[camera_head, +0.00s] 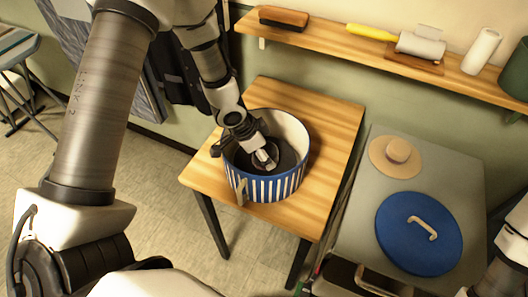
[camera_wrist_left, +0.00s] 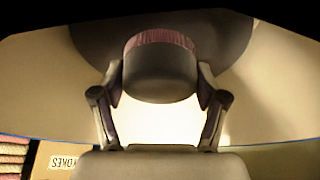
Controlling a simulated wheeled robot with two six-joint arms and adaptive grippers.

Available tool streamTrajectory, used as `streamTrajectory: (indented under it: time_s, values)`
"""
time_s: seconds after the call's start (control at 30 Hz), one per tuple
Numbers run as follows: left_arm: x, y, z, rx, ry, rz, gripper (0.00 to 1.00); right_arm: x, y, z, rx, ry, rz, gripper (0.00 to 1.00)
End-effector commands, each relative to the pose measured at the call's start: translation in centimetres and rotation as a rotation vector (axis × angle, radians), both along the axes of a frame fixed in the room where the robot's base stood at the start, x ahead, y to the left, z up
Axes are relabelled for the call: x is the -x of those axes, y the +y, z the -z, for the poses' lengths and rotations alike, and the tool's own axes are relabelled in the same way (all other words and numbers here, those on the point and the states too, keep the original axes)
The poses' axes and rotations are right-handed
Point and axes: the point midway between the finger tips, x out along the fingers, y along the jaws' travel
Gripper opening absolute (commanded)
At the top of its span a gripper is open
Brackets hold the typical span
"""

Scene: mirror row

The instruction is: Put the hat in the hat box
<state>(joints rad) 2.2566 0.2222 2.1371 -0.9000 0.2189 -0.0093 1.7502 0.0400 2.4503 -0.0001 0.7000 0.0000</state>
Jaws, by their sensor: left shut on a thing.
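The hat box (camera_head: 265,187) is round, with blue and white stripes outside and a pale inside, and stands open on a wooden table. My left gripper (camera_head: 265,160) reaches down inside it. In the left wrist view the gripper (camera_wrist_left: 160,95) is shut on the crown of a dark grey hat (camera_wrist_left: 158,78) with a dark red band. The hat's dark brim (camera_head: 289,160) shows inside the box walls. I cannot tell whether the brim rests on the box floor. My right gripper is not in view.
A blue round lid (camera_head: 405,245) with a pale handle and a straw hat (camera_head: 397,152) lie on a grey cabinet top at right. A wall shelf (camera_head: 350,48) above holds a brush, a lint roller and other items. The wooden table (camera_head: 325,110) is clear behind the box.

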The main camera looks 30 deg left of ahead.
Motion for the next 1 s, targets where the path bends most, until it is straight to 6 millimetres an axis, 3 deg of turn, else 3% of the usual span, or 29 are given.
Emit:
streamTrajectory:
  time_s: [0.4,0.43,0.47,0.5,0.83,1.0]
  values:
    - [0.0,0.0,1.0,0.001,-0.001,0.0,0.37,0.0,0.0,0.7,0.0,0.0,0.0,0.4]
    - [0.0,0.0,1.0,0.0,0.0,0.0,0.83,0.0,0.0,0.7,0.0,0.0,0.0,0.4]
    - [0.0,0.0,1.0,0.0,0.0,0.0,0.94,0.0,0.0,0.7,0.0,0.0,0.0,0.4]
    - [0.0,0.0,1.0,0.0,0.0,0.0,0.98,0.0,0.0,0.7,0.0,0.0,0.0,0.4]
    - [0.0,0.0,0.8,0.0,0.0,0.0,0.98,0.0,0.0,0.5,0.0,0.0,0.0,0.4]
    - [0.1,0.2,-1.3,0.001,-0.004,-0.001,0.98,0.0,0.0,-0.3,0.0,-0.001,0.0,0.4]
